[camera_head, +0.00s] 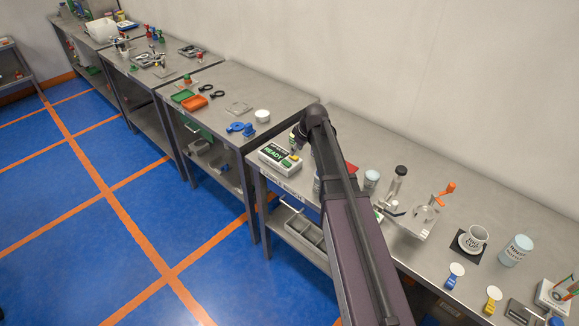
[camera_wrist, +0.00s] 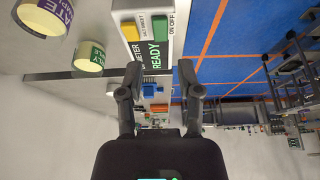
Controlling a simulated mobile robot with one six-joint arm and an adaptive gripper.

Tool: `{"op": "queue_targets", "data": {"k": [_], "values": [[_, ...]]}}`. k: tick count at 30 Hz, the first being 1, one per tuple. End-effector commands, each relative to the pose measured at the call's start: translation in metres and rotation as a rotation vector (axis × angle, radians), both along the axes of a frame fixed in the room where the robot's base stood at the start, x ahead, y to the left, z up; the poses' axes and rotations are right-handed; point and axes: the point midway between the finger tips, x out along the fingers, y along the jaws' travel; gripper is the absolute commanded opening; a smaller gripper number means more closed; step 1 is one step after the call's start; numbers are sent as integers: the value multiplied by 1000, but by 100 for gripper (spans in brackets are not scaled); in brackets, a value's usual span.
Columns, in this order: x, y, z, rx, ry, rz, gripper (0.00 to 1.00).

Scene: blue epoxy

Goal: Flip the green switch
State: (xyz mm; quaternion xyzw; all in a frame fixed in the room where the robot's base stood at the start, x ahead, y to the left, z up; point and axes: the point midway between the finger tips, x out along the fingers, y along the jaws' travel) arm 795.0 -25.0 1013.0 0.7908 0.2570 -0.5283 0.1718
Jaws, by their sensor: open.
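A white meter box (camera_head: 280,159) with a green READY display and a yellow button stands at the near left corner of the right-hand bench. In the wrist view the box (camera_wrist: 117,20) shows the green READY display (camera_wrist: 155,56), a yellow part (camera_wrist: 130,32) and a green part (camera_wrist: 160,28) beside it. ON OFF lettering is on its side. The green part looks like the switch; I cannot tell its position. My gripper (camera_wrist: 160,78) is open and empty, its fingertips pointing toward the box's display end. In the head view my arm hides most of the gripper.
Two labelled containers, purple (camera_wrist: 45,14) and green (camera_wrist: 90,56), stand beside the box. A blue part (camera_head: 240,128) and a white jar (camera_head: 262,116) are on the adjoining bench.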

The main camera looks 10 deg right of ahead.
Motion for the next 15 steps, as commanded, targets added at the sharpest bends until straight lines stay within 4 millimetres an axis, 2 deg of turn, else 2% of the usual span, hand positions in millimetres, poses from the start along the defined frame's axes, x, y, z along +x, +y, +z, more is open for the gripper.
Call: {"op": "queue_targets", "data": {"k": [1, 15], "values": [[2, 1, -8, 0, 0, 0, 46], [14, 10, -44, 0, 0, 0, 46]]}}
